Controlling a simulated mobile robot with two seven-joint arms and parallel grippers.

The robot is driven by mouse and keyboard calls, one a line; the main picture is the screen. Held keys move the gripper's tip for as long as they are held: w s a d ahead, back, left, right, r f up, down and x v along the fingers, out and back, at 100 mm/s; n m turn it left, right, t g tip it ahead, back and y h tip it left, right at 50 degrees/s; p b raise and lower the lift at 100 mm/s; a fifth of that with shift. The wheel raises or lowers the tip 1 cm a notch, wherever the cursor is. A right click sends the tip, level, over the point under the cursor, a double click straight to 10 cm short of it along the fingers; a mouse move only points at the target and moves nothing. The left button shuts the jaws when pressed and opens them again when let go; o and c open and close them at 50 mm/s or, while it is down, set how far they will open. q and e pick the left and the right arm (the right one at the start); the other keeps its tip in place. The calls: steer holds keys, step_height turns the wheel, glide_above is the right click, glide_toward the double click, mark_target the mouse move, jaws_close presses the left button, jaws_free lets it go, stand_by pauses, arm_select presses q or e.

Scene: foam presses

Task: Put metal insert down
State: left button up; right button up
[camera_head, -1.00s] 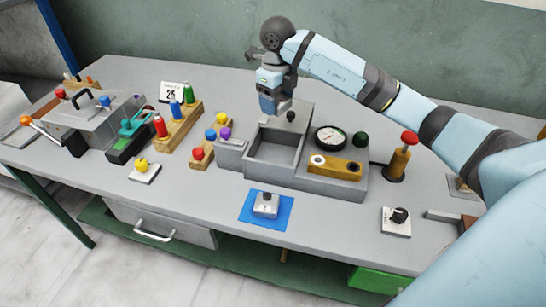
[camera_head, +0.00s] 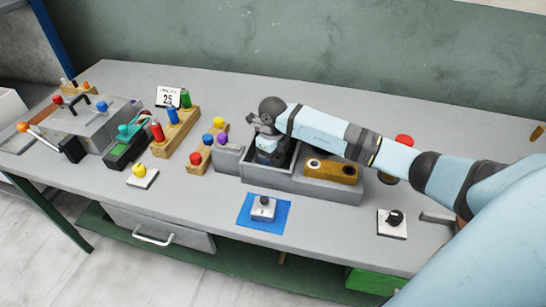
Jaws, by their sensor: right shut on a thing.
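My right gripper (camera_head: 272,157) reaches down into the grey open-topped box (camera_head: 262,180) in the middle of the table. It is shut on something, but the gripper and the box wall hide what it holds. I cannot tell whether the held thing touches the box floor. I cannot tell whether the metal insert is the held thing. My left gripper is not in view.
A brass block with two round holes (camera_head: 331,170) adjoins the box on the right. A rack with coloured knobs (camera_head: 206,150) stands left. A black knob on a white plate (camera_head: 394,217) is at the front right. The front table is mostly clear.

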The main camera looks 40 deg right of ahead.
steer(key=shift+f, duration=0.35)
steer(key=shift+f, duration=0.2)
steer(key=o, duration=0.8)
steer(key=shift+r, duration=0.65)
step_height(320, 180, up, 11)
steer(key=shift+r+b, duration=0.1)
steer(key=shift+b, duration=0.5)
